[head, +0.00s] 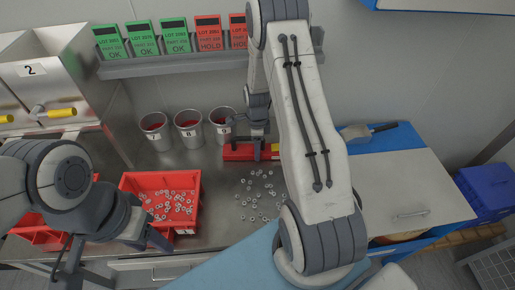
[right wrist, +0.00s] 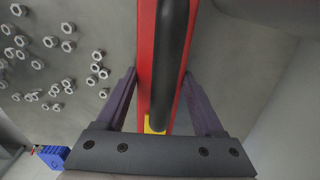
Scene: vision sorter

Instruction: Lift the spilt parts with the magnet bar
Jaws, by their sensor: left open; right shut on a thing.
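The magnet bar (head: 238,153) is red with a black handle and a yellow end patch. It is at the back of the steel worktop, below the cups. My right gripper (head: 262,138) is shut on it. In the right wrist view, the purple fingers (right wrist: 160,76) stand on either side of the bar's black handle (right wrist: 170,60). The spilt parts, small metal nuts (head: 262,190), lie scattered on the worktop in front of the bar. In the right wrist view the nuts (right wrist: 68,46) lie left of the bar. My left gripper (head: 140,240) is open at the lower left, partly hidden by its wrist.
A red bin (head: 188,174) holding several nuts stands left of the spill. Three metal cups (head: 155,131) with red insides stand behind it. Green and red lot cards (head: 175,37) line a shelf above. A scoop (head: 368,131) lies right; a blue crate (head: 485,190) stands beyond.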

